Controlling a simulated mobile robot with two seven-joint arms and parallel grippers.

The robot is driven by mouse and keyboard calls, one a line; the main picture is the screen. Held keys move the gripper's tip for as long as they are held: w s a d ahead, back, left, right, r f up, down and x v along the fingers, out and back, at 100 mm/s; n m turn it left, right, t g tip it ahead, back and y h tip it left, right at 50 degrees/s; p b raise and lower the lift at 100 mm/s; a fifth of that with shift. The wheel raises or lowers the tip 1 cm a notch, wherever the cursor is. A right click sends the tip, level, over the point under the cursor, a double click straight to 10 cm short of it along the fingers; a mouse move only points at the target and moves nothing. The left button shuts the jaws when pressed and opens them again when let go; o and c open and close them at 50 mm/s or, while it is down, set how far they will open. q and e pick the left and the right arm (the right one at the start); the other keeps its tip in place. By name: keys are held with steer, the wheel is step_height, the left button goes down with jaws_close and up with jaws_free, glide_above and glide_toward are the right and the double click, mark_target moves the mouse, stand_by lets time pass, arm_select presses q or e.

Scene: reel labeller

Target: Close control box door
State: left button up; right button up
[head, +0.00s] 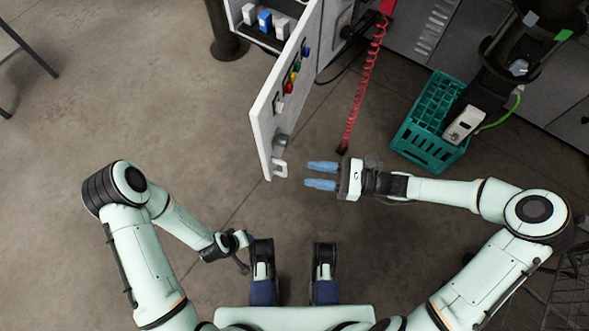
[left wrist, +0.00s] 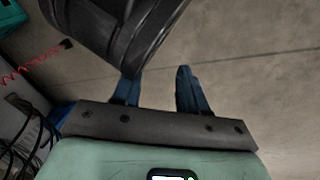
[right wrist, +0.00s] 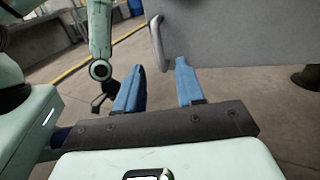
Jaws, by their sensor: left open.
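The control box door (head: 283,100) stands swung open in the head view, a light grey panel with coloured buttons and a pale handle (head: 280,168) near its free end. The open control box (head: 236,12) shows at the top, with blue and white parts inside. My right gripper (head: 322,176) is open, its blue fingers pointing left at the handle with a small gap. In the right wrist view the handle (right wrist: 157,42) lies just beyond the fingertips, on the grey door (right wrist: 240,35). My left gripper (left wrist: 157,74) is open and empty, low and near my base, away from the door.
A red coiled hose (head: 364,85) hangs right of the door. A teal crate (head: 432,122) and dark machinery stand further right. A dark post (head: 224,35) stands left of the box. The floor left of the door is clear.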

arm_select(q)
steer(key=shift+w+a+f+t+y+b, duration=0.2)
steer(key=shift+w+a+f+b, duration=0.15)
steer(key=shift+w, duration=0.25)
steer(key=shift+w+a+f+t+y+b, duration=0.1)
steer(key=shift+w+a+f+t+b, duration=0.15)
steer(key=shift+w+f, duration=0.25)
arm_select(e)
steer(key=a, duration=0.4)
steer(key=w+a, duration=0.1)
steer(key=shift+a, duration=0.4)
arm_select(q)
steer(key=shift+r, duration=0.1)
arm_select(e)
jaws_close()
